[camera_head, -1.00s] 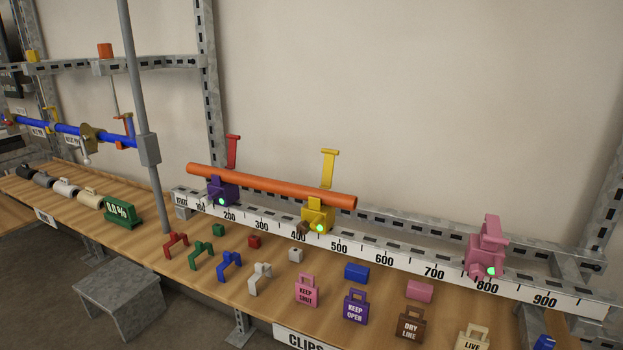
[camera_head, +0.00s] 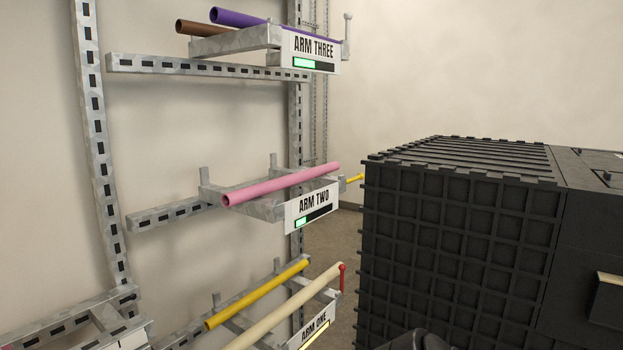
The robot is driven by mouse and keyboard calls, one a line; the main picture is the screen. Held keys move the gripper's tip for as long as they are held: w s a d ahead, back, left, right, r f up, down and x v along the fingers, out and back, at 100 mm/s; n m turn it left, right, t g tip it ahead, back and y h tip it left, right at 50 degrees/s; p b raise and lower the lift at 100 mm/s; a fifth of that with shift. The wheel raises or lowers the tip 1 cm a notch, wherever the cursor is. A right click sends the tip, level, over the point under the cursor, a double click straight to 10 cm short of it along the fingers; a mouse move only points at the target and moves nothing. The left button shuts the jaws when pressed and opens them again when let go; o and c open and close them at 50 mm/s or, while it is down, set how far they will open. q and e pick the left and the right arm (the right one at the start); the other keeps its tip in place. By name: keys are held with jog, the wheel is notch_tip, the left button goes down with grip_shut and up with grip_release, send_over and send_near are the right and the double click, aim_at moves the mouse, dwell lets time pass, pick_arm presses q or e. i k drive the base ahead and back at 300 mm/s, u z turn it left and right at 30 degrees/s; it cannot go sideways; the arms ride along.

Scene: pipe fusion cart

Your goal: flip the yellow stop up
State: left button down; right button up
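A thin yellow stop (camera_head: 353,178) sticks out from the end of the rack arm labelled ARM TWO (camera_head: 312,206). It lies about level, pointing right, and its far end meets the edge of the black ribbed box in the picture, so its tip may be hidden. A pink pipe (camera_head: 282,185) rests on that arm. Neither of my grippers shows in the head view.
ARM THREE (camera_head: 313,48) above holds purple and brown pipes and has an upright grey stop (camera_head: 347,36). ARM ONE (camera_head: 314,334) below holds yellow and cream pipes, with an upright red stop (camera_head: 342,279). A large black ribbed box (camera_head: 455,240) fills the right.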

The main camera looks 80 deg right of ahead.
aim_at(360, 177)
jog(key=z, duration=5.85)
jog(key=k, duration=0.85)
jog(key=u, duration=2.1)
jog(key=i, duration=0.2)
